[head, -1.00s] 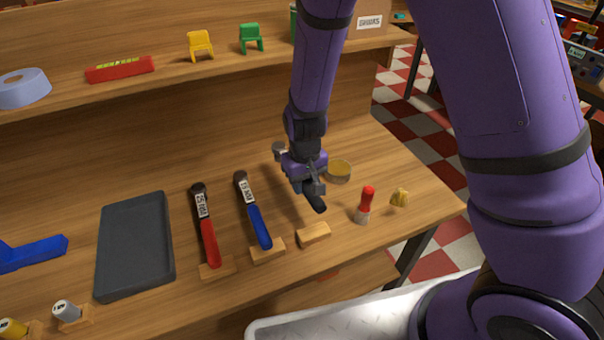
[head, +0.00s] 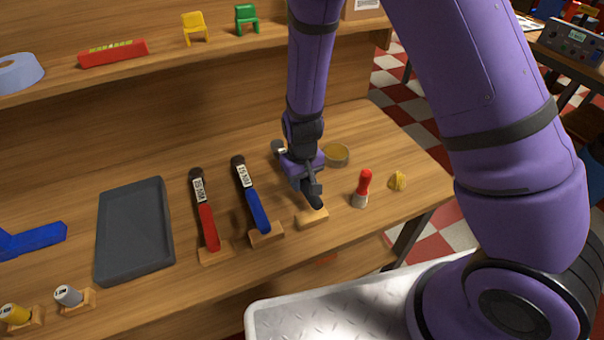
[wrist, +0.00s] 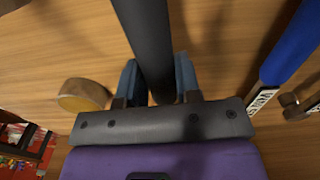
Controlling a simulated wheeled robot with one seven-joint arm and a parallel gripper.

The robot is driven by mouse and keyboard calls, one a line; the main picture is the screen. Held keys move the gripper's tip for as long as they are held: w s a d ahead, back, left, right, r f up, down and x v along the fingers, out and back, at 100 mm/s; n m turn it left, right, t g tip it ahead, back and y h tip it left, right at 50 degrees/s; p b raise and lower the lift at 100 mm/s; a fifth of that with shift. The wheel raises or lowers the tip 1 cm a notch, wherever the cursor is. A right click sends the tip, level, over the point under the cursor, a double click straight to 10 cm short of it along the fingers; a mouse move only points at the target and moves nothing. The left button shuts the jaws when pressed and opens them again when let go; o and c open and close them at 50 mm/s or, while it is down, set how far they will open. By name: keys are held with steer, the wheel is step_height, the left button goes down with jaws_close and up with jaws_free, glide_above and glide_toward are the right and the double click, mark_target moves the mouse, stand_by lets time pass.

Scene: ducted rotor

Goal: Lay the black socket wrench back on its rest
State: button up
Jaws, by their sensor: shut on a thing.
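My gripper (head: 309,180) is shut on the black socket wrench (head: 314,201). In the wrist view the fingers (wrist: 155,82) close on both sides of its black handle (wrist: 145,35). In the head view the handle end points toward the front of the bench, and the grey socket head (head: 278,147) shows behind my gripper. The middle of the wrench is hidden by my gripper. The wooden rest (head: 314,220) lies just below the handle end, which overlaps its back edge in the picture. I cannot tell whether they touch.
The blue-handled wrench (head: 258,213) and red-handled wrench (head: 208,226) lie on their rests to the left. A round tin (head: 336,155), a red-topped brush (head: 362,188) and a small yellow thing (head: 397,180) are to the right. A dark tray (head: 134,232) lies further left.

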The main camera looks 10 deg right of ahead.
steer(key=shift+f, duration=0.7)
stand_by(0.4)
steer(key=o, duration=1.1)
steer(key=shift+r, duration=0.1)
